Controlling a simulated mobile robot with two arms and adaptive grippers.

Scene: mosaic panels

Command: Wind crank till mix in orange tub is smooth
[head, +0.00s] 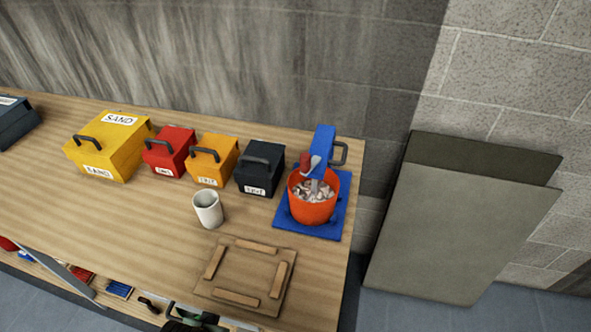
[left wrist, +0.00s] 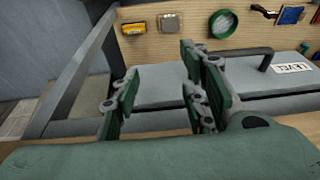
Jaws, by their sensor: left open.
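The orange tub (head: 313,208) stands on a blue base plate (head: 281,213) at the right end of the workbench. It holds a lumpy mix (head: 318,191) of whitish and brownish pieces. A blue upright (head: 323,140) rises behind the tub, with a dark grey handle-shaped bar (head: 343,152) at its right side. A red knob (head: 305,161) with a grey part sits over the tub's rim. My left gripper (left wrist: 160,88) is open and empty in the left wrist view, its green-padded fingers apart, away from the tub. My right gripper does not show.
Yellow (head: 124,153), red (head: 169,151), orange (head: 212,161) and black (head: 260,168) handled boxes line the bench's back. A white cup (head: 208,208) and wooden frame board (head: 246,276) stand nearer. A grey case (left wrist: 235,70) labelled LEVEL lies beyond my left fingers.

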